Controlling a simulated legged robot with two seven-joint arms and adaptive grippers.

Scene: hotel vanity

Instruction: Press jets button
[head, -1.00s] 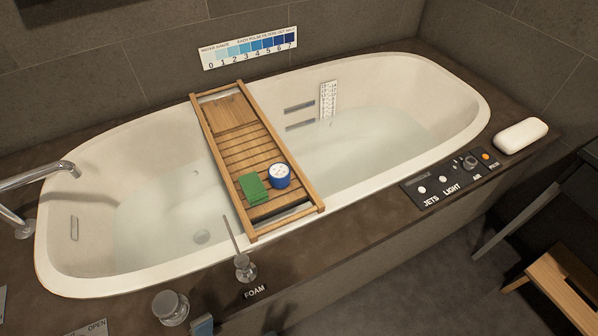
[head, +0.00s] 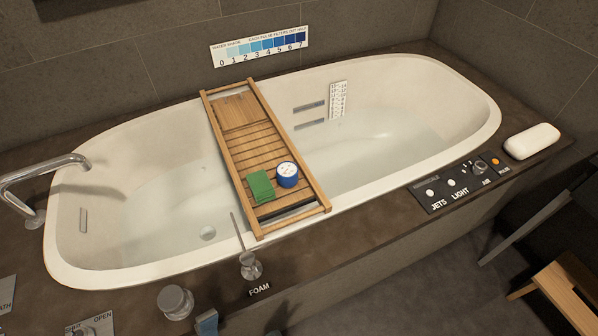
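The black control panel (head: 458,182) lies on the tub's front ledge at the right. Its white jets button (head: 430,193) is at the panel's left end, above the label JETS. A second white button (head: 451,182) sits above the label LIGHT, with a dark knob (head: 479,167) by AIR and an orange button (head: 495,162) further right. Whether the jets button is pressed in cannot be told. Neither of my grippers shows in the head view.
The bathtub (head: 150,255) holds water, with a wooden tray (head: 262,150) across it carrying a green cloth (head: 260,186) and a blue tin (head: 287,176). A faucet (head: 45,172), a FOAM dispenser (head: 250,266), a knob (head: 174,302), a white pillow (head: 531,141) and a wooden stool (head: 565,290) surround it.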

